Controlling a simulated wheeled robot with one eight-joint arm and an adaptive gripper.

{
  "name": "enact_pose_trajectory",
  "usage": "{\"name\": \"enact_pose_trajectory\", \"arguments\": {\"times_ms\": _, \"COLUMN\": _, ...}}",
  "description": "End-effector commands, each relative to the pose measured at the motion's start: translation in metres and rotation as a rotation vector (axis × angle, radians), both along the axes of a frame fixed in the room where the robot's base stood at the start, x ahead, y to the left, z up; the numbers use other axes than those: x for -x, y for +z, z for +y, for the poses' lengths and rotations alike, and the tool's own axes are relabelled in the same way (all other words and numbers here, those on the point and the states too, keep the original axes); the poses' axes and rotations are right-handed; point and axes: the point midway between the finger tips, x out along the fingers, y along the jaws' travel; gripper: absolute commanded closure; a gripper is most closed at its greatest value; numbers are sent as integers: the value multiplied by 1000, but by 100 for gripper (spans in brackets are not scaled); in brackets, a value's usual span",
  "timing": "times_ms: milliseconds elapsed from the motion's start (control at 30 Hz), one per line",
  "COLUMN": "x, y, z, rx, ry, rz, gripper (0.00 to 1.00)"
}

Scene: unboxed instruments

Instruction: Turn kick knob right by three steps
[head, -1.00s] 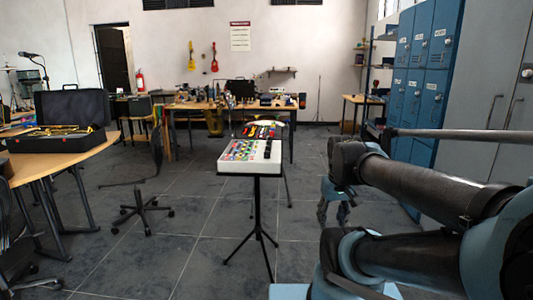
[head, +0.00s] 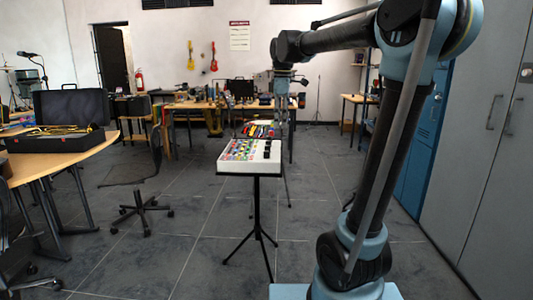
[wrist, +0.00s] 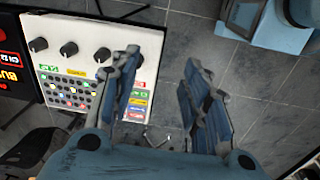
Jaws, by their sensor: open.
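A white instrument box (head: 247,169) stands on a black tripod in the head view, with colored pads on its left and dark knobs (head: 270,150) on its right. In the wrist view the same box (wrist: 147,42) is at the left, with a row of black knobs (wrist: 68,48) above a grid of lit buttons (wrist: 68,92). I cannot read which knob is the kick knob. My gripper (wrist: 160,68) is open and empty. Its left finger overlaps the box's edge in the picture and partly covers the end knob. Its right finger is over the floor. No contact shows.
A dark panel with red and yellow lettering (wrist: 10,70) adjoins the box in the wrist view. A desk (head: 60,165) with an open case stands at the left and a chair (head: 135,172) near it. Cabinets (head: 470,140) line the right. Floor around the tripod is clear.

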Motion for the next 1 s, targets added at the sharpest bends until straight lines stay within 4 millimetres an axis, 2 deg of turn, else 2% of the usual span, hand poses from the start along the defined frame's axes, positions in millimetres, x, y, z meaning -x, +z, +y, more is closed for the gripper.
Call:
{"name": "enact_pose_trajectory", "arguments": {"times_ms": 33, "x": -12, "y": 7, "z": 13, "rx": 4, "ry": 55, "rz": 4, "gripper": 57}}
{"name": "enact_pose_trajectory", "arguments": {"times_ms": 200, "x": -36, "y": 22, "z": 41, "rx": 15, "ry": 207, "rz": 18, "gripper": 57}}
{"name": "enact_pose_trajectory", "arguments": {"times_ms": 333, "x": -45, "y": 27, "z": 52, "rx": 19, "ry": 267, "rz": 22, "gripper": 57}}
{"name": "enact_pose_trajectory", "arguments": {"times_ms": 467, "x": -48, "y": 24, "z": 56, "rx": 20, "ry": 286, "rz": 24, "gripper": 57}}
{"name": "enact_pose_trajectory", "arguments": {"times_ms": 667, "x": -48, "y": 0, "z": 56, "rx": 20, "ry": 285, "rz": 24, "gripper": 57}}
{"name": "enact_pose_trajectory", "arguments": {"times_ms": 1000, "x": -49, "y": -59, "z": 55, "rx": 19, "ry": 283, "rz": 24, "gripper": 57}}
